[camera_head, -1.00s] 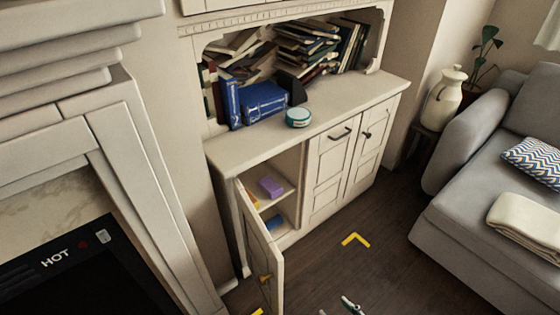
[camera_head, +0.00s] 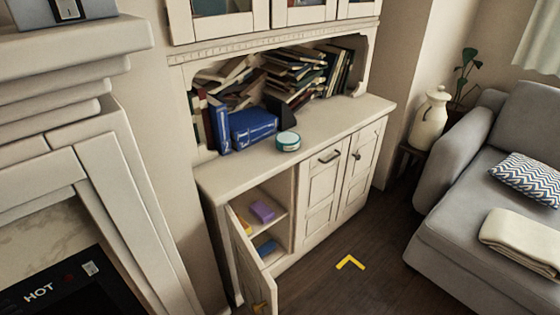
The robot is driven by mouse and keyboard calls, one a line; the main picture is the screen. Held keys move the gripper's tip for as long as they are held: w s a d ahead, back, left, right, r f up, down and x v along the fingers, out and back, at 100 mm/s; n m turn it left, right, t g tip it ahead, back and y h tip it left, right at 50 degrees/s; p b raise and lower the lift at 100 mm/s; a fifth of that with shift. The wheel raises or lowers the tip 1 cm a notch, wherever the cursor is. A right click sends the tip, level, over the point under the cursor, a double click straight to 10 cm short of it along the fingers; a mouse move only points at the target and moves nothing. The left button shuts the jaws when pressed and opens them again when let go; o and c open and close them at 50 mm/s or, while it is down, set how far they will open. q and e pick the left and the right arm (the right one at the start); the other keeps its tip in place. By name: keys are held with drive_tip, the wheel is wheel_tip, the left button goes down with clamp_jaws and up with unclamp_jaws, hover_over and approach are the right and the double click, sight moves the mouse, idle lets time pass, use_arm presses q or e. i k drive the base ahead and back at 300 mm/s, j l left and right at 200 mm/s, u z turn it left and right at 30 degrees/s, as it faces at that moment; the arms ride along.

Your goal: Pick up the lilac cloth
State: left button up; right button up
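The lilac cloth (camera_head: 262,211) looks like a small folded purple block. It lies on the upper shelf inside the open left compartment of the white cabinet (camera_head: 345,130). The cabinet door (camera_head: 243,262) stands open toward the viewer. A yellow item (camera_head: 245,226) lies to the left of the cloth on the same shelf, partly hidden by the door. A blue item (camera_head: 267,248) lies on the level below. Neither of my grippers shows in the head view now.
A teal-lidded round tin (camera_head: 288,141) and blue books (camera_head: 252,126) stand on the cabinet top. A fireplace (camera_head: 95,190) is at the left, a grey sofa (camera_head: 470,230) at the right.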

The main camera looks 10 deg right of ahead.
sight(258, 209)
drive_tip(key=i+l+u, duration=0.2)
drive_tip(key=l+u, duration=0.2)
drive_tip(key=i+l+u, duration=0.1)
drive_tip(key=l+u, duration=0.3)
drive_tip(key=l, duration=0.25)
drive_tip(key=i+l+u, duration=0.1)
drive_tip(key=l+u, duration=0.35)
drive_tip(key=k+l+u, duration=0.1)
drive_tip(key=l+u, duration=0.3)
drive_tip(key=l, duration=0.25)
drive_tip(key=k+l+u, duration=0.1)
drive_tip(key=l+u, duration=0.3)
drive_tip(key=l, duration=0.2)
